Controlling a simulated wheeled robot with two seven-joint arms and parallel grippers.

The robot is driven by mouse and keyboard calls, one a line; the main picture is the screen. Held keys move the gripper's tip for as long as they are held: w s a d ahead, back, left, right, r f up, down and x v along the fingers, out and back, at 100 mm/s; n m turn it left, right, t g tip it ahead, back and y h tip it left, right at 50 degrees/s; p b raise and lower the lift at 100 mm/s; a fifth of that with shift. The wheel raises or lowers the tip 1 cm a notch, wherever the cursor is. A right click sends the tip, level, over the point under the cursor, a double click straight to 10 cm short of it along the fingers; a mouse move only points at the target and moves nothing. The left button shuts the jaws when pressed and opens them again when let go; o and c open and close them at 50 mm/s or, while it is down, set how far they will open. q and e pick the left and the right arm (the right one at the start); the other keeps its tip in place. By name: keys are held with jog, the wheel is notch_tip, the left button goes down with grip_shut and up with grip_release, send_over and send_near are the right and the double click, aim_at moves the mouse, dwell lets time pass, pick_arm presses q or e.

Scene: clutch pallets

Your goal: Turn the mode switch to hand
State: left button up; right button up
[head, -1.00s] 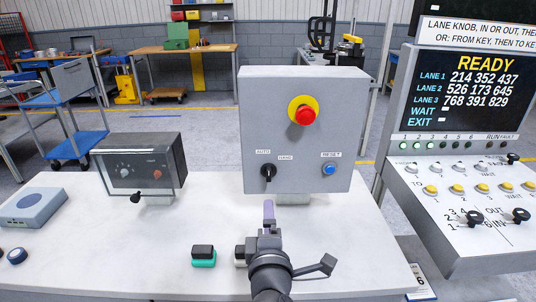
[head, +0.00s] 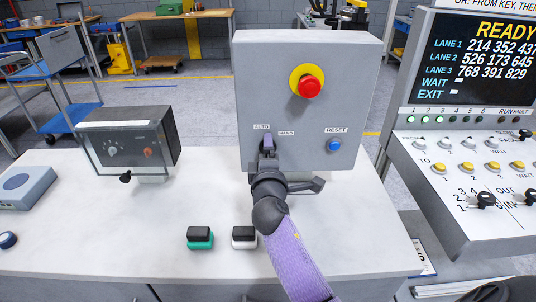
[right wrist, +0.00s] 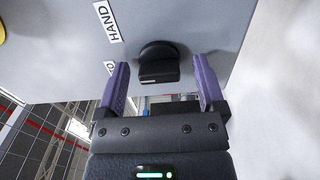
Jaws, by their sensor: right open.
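The mode switch is a black knob (right wrist: 158,64) on the front of the grey control box (head: 345,60). Its AUTO label (head: 261,127) and HAND label (head: 286,133) are above it; the HAND label also shows in the right wrist view (right wrist: 108,21). My right gripper (head: 267,143) is at the switch and covers most of it in the head view. In the right wrist view my right gripper (right wrist: 163,66) is open, with one purple finger on each side of the knob and gaps between. Which label the knob points to is hard to tell. My left gripper is not in view.
A red emergency button (head: 309,87) on yellow and a blue RESET button (head: 334,146) are on the same box. A glass-fronted box (head: 130,140) stands left. Green (head: 200,238) and white (head: 244,238) based blocks lie in front. A lane console (head: 455,170) stands right.

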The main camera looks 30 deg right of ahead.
grip_shut()
dwell(0.3)
jog(key=m+b, duration=0.1)
jog(key=m, duration=1)
jog(key=shift+m+b, duration=0.3)
jog(key=shift+b, duration=0.05)
jog(key=shift+m, duration=0.3)
dwell(0.3)
